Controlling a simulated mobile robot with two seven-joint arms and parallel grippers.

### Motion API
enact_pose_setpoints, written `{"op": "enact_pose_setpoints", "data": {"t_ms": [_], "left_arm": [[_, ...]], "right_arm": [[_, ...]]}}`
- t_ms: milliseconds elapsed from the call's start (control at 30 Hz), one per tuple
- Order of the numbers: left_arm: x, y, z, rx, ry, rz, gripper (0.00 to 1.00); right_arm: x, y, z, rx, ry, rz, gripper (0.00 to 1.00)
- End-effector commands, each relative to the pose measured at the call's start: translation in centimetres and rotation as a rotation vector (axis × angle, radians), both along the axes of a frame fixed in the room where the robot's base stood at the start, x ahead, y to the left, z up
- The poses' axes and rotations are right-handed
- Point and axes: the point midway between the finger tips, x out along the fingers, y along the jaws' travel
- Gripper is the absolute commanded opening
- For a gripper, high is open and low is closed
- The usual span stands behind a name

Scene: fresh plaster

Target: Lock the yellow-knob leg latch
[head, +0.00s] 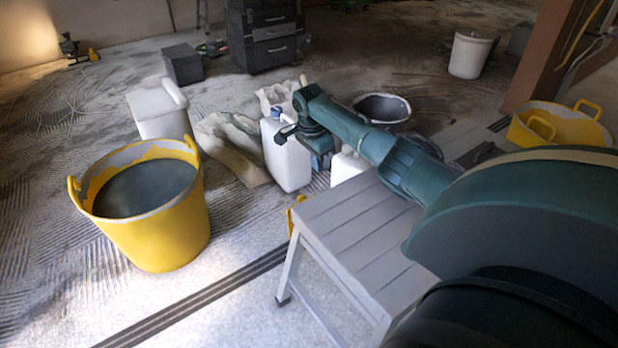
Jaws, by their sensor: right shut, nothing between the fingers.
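A grey slatted work platform (345,232) stands on legs in the lower middle. A small yellow part (292,216) shows at its far left corner, by the top of a leg; I cannot tell whether it is the latch knob or how the latch is set. My teal right arm reaches in from the right over the platform. My right gripper (286,134) is shut and empty, in front of a white canister beyond the platform's far edge, apart from the yellow part. My left gripper is not in view.
A yellow tub of grey mix (165,225) stands left of the platform. White canisters (288,162), a paper sack (232,148) and a dark bucket (382,108) crowd the far side. Another yellow tub (562,130) is at right. Floor between left tub and platform is clear.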

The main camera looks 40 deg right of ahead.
Motion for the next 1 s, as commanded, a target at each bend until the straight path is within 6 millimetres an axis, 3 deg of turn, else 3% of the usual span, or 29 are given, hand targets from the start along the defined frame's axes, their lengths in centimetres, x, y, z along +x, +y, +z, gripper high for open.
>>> {"op": "enact_pose_setpoints", "data": {"t_ms": [167,567,800,1000], "left_arm": [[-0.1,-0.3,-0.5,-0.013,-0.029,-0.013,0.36],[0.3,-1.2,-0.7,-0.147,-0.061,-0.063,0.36],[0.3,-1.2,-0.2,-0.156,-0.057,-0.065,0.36],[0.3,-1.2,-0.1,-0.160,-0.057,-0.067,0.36]], "right_arm": [[-0.1,-0.2,-2.1,-0.001,0.003,0.001,0.00],[-0.2,-1.3,-10.7,-0.001,0.001,0.001,0.00],[0.2,1.5,-9.4,-0.001,-0.001,0.005,0.00],[0.2,2.5,-9.1,-0.002,0.001,0.004,0.00]]}}
